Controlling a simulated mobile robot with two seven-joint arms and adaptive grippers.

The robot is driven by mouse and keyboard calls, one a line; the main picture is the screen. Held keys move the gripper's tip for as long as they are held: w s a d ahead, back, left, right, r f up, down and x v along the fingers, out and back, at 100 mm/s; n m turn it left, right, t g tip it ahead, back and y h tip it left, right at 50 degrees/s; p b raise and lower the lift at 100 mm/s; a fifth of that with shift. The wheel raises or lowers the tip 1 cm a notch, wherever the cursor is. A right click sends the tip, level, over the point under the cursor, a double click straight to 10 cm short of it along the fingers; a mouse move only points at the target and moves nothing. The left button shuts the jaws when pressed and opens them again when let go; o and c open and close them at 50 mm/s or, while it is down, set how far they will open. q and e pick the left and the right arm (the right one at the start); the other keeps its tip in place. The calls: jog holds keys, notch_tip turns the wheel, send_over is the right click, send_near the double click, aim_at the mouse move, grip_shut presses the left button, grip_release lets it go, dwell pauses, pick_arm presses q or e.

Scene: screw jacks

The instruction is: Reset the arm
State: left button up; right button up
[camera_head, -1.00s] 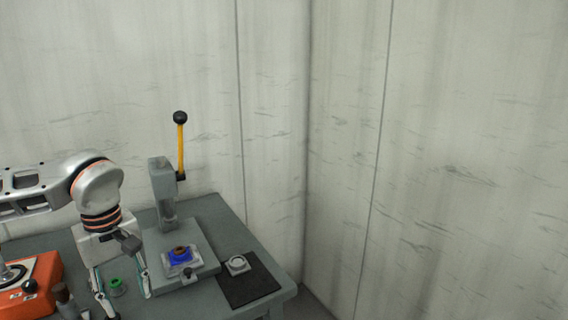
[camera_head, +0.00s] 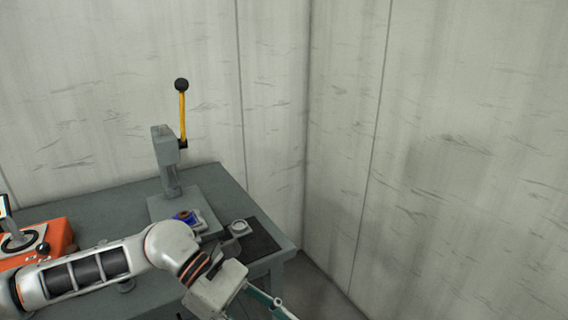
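My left arm comes in from the left along the front of the grey table (camera_head: 110,207). My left gripper (camera_head: 278,312) is past the table's front right, low in the picture. Its fingertips are cut off or hidden at the bottom edge, so its opening does not show. My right gripper is not in view. A grey press (camera_head: 168,165) with an upright yellow lever (camera_head: 182,120) and black knob stands at the back of the table. A blue part with a brown top (camera_head: 185,217) sits at the press base, partly hidden by my arm.
A light grey ring-shaped part (camera_head: 239,227) lies on a black mat (camera_head: 262,240) at the table's right. An orange device (camera_head: 58,237) stands at the left. Walls close off the back and right. Floor shows right of the table.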

pick_arm(q)
jog(key=s+d+r+n+h, duration=0.1)
jog(key=d+r+n+h, duration=0.4)
jog(key=d+n+h, duration=0.15)
jog(key=w+r+n+t+h, duration=0.2)
jog(key=w+n+t+h, duration=0.2)
jog(key=n+t, duration=0.45)
jog(key=w+a+f+n+t+y, duration=0.7)
jog(key=n+t, duration=0.4)
jog(key=n, duration=0.9)
jog(key=s+a+f+n+y, duration=0.1)
jog(key=a+f+n+y, duration=0.4)
jog(key=f, duration=0.3)
jog(key=a+f+n+y, duration=0.2)
jog(key=a+f+n, duration=0.3)
jog(key=f+n, duration=0.15)
jog(key=s+a+f+n+g+y, duration=0.2)
jog(key=s+a+f+n, duration=0.1)
jog(key=s+f, duration=0.3)
jog(key=s+a+f+n+g+y, duration=0.2)
jog(key=s+a+f+n, duration=0.2)
jog(key=f, duration=0.6)
jog(key=shift+s+a+f+y, duration=0.25)
jog(key=shift+s+a+y, duration=0.1)
jog(key=shift+s+a, duration=0.8)
jog(key=shift+d, duration=0.15)
